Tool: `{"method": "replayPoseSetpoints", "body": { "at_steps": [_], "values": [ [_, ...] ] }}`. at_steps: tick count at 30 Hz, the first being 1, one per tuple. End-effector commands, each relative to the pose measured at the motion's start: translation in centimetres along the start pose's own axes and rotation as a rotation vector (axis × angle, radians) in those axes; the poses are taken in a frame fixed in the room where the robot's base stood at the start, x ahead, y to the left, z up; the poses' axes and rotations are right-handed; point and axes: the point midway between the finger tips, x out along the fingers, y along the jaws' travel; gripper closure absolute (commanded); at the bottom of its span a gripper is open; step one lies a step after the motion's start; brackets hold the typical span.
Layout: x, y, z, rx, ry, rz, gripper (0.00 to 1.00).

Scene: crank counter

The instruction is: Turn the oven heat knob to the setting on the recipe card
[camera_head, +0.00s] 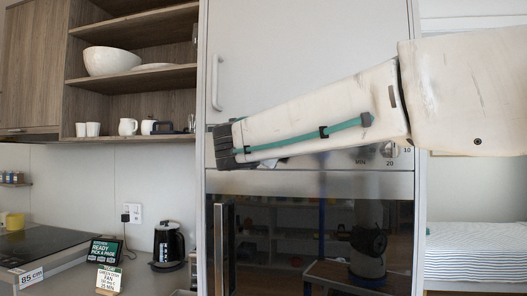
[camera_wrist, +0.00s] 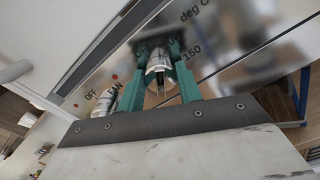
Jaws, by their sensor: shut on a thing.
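In the wrist view my gripper (camera_wrist: 160,52) has its green fingers on both sides of a pale knob (camera_wrist: 159,66) and is shut on it. This is the oven heat knob, with "deg C" and "150" printed to its right on the panel. In the head view my arm hides this knob and my fingers; the dark end of my wrist lies against the left part of the oven panel. The recipe card (camera_head: 108,280) stands at the lower left of the head view. "FAN" shows on it, but its temperature is too small to read surely.
A second knob (camera_wrist: 106,100) marked OFF and FAN is close beside my gripper. The oven door handle (camera_head: 224,250) stands out below.

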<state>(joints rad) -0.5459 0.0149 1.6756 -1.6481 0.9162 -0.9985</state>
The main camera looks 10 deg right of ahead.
Motion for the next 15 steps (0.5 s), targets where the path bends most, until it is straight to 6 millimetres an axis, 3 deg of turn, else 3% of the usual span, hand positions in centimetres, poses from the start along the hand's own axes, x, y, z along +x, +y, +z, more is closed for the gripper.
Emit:
{"method": "replayPoseSetpoints", "body": {
  "at_steps": [15],
  "values": [
    [-0.01, -0.10, -0.10, 0.490, 0.012, 0.002, 0.88]
  ]
}}
